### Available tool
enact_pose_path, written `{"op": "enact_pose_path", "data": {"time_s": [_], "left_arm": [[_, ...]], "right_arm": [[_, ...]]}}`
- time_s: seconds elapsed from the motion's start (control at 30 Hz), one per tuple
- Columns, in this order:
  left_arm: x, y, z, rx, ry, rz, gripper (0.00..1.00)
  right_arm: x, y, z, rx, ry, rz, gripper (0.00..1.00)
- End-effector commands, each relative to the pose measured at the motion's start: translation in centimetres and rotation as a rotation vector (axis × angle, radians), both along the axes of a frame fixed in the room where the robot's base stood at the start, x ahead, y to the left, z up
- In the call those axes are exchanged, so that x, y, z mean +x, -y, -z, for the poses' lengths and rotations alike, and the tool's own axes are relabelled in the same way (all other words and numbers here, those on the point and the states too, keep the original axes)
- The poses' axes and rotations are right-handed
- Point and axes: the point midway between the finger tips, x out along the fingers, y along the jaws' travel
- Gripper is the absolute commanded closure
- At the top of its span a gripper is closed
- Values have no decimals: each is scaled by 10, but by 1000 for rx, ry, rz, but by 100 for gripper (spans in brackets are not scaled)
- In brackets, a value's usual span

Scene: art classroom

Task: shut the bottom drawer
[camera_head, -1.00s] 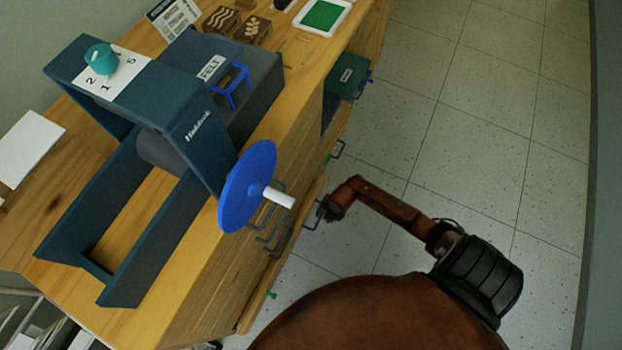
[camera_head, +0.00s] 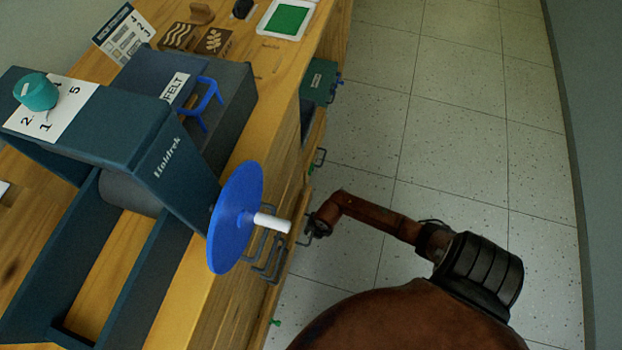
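The wooden cabinet (camera_head: 225,300) has drawers on its right side, seen steeply from above. A long drawer front (camera_head: 293,222) stands out from that side, low down; I take it for the bottom drawer. One of its grey handles (camera_head: 320,157) shows at the far end, with a green tag near it. My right gripper (camera_head: 318,226) is small and dark, just outside the drawer front, at another handle. I cannot tell whether it touches, or whether its fingers are open. The blue wheel hides part of the drawers. My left gripper is not in view.
A dark blue press (camera_head: 165,145) with a blue wheel (camera_head: 233,215) and white crank handle (camera_head: 272,222) stands on the cabinet top, overhanging the drawers. A green box (camera_head: 319,82) sits beyond the drawer. The tiled floor (camera_head: 455,150) to the right is clear.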

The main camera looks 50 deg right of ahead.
Motion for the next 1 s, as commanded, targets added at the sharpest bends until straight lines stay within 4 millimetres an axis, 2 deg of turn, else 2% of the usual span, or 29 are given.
{"op": "enact_pose_path", "data": {"time_s": [0.27, 0.63, 1.0], "left_arm": [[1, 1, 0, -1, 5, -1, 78], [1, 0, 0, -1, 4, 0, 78], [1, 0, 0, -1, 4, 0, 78]], "right_arm": [[1, 0, 0, 0, 1, 0, 75], [1, 0, 0, 0, 1, 0, 100], [0, 0, 0, 0, 1, 0, 100]]}}
